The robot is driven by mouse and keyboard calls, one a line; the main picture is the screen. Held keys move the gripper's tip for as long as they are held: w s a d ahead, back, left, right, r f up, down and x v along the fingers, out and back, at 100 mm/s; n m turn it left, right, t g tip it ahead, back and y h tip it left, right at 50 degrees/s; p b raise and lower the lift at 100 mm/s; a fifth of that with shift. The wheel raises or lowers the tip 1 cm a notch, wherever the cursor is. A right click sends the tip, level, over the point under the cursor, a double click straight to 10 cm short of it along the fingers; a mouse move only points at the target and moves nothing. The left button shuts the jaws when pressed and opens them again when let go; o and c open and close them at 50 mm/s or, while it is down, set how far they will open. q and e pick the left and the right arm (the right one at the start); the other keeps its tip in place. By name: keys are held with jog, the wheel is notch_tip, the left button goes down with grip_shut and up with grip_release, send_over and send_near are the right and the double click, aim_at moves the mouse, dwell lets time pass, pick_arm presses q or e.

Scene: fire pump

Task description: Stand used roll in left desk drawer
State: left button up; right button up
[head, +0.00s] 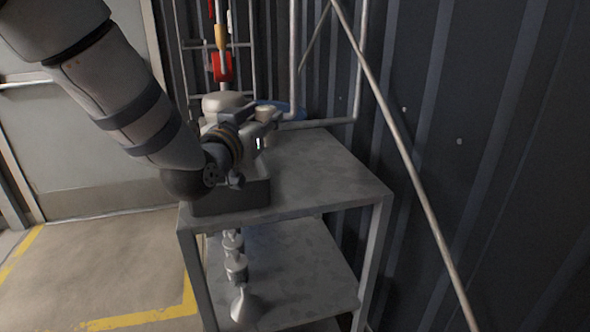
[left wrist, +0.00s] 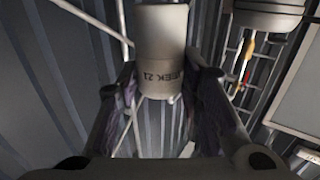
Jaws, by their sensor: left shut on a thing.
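My left gripper (head: 258,128) is over the back part of a grey metal table in the head view. In the left wrist view its two fingers (left wrist: 162,80) are shut on a pale roll (left wrist: 160,40) marked "WEEK 21", one finger on each side. No desk drawer can be seen in either view. My right gripper is not in view.
The grey table (head: 330,180) has a bare top at right and a dark grey box (head: 232,195) at its front left. Metal fittings (head: 236,268) stand on its lower shelf. Pipes (head: 410,170) and a corrugated wall are behind. A door (head: 80,150) is at left.

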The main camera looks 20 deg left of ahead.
pick_arm(q)
jog(key=w+d+f, duration=0.1)
jog(key=d+f, duration=0.1)
jog(key=d, duration=0.1)
jog(key=w+d+f, duration=0.1)
jog(key=d+f, duration=0.1)
jog(key=f, duration=0.1)
jog(key=w+d+f, duration=0.1)
jog(key=d+f, duration=0.2)
jog(key=shift+w+d+b, duration=0.3)
notch_tip(320, 180, down, 3)
jog(key=shift+w+d+f, duration=0.1)
jog(key=shift+d+f, duration=0.05)
jog(key=shift+f, duration=0.05)
jog(key=shift+r, duration=0.15)
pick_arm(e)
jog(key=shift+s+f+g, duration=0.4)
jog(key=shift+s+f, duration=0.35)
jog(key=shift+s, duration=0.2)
pick_arm(q)
jog(key=o, duration=1.2)
